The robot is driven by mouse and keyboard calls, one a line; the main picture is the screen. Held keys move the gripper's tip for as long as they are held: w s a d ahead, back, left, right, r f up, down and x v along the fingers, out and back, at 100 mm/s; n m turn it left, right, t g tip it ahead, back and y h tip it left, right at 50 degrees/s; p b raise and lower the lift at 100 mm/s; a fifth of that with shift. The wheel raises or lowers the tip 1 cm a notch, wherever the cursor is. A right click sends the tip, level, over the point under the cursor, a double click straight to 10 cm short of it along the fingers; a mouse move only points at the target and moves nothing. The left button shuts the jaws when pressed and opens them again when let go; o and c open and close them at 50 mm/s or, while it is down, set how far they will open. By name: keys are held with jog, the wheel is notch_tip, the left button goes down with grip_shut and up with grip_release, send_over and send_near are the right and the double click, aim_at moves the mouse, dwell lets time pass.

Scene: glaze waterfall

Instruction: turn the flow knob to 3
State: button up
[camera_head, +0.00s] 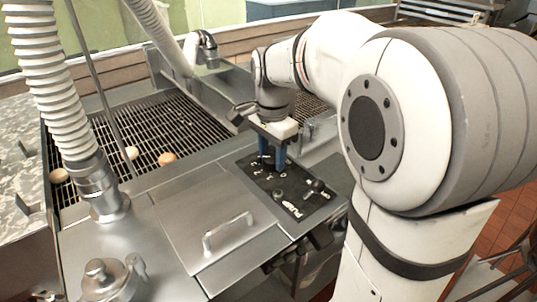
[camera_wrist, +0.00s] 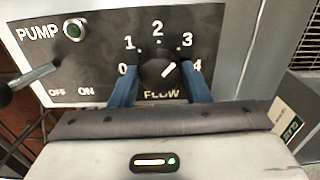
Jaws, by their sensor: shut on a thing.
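The black flow knob (camera_wrist: 153,69) sits on the dark control panel (camera_wrist: 105,60), inside a dial marked 0 to 4. Its white pointer line slants to the upper right, roughly toward the 3; I cannot tell whether it lines up exactly. My gripper (camera_wrist: 161,74) has one blue finger at each side of the knob and is shut on it. In the head view my gripper (camera_head: 272,160) reaches down to the far part of the panel (camera_head: 318,205), and its fingers hide the knob there.
A pump switch lever (camera_wrist: 32,78) and a green button (camera_wrist: 75,29) are on the same panel, left of the dial. A steel lid with a handle (camera_head: 228,233) lies beside the panel. Donuts (camera_head: 167,158) lie on the wire conveyor (camera_head: 190,128).

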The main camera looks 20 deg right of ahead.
aim_at(272, 158)
jog(key=shift+s+f+m, duration=0.2)
jog(key=shift+m, duration=0.1)
jog(key=o, duration=1)
jog(key=shift+r, duration=0.15)
jog(key=shift+c, duration=0.2)
jog(key=shift+r, duration=0.25)
notch_tip(272, 158, up, 7)
jog(key=shift+r, duration=0.15)
